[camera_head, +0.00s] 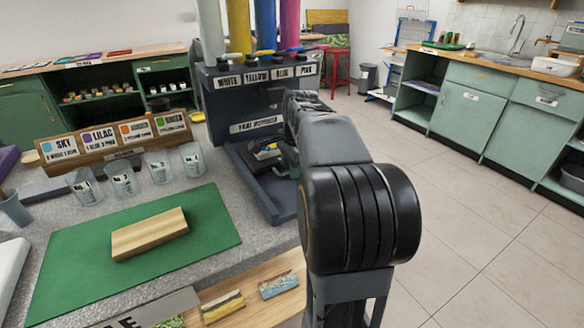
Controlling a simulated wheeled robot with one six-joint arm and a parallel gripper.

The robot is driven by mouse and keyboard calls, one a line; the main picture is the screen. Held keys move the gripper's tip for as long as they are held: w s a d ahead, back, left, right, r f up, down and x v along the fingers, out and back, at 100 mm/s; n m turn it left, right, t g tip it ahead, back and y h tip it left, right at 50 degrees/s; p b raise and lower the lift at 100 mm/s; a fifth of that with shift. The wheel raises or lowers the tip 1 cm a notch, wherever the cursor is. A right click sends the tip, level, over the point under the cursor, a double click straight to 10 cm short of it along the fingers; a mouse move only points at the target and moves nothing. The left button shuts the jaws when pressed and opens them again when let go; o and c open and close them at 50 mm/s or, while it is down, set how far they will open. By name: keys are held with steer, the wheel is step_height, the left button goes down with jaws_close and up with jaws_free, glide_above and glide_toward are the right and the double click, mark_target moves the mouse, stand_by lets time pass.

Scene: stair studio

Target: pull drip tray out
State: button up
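The paint dispenser (232,98) is a dark blue-grey stand on the grey counter, with white, yellow, blue and pink tubes on top and a label for each. A dark tray-like base, which looks like the drip tray (262,188), lies low at its front. A small yellow and black item (267,151) shows over the tray; I cannot tell what it is. My gripper (284,160) is at the right side of the dispenser opening, just above the tray. My arm hides much of it. I cannot tell whether its fingers are open or touching the tray.
A green mat (210,222) with a wooden block (149,234) lies left of the dispenser. Several clear cups (122,181) stand behind it, before a wooden colour-card rack (112,136). Sample boards (223,305) lie at the front. Open tiled floor (470,225) is to the right.

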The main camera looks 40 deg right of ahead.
jaws_close()
stand_by(0.3)
stand_by(0.3)
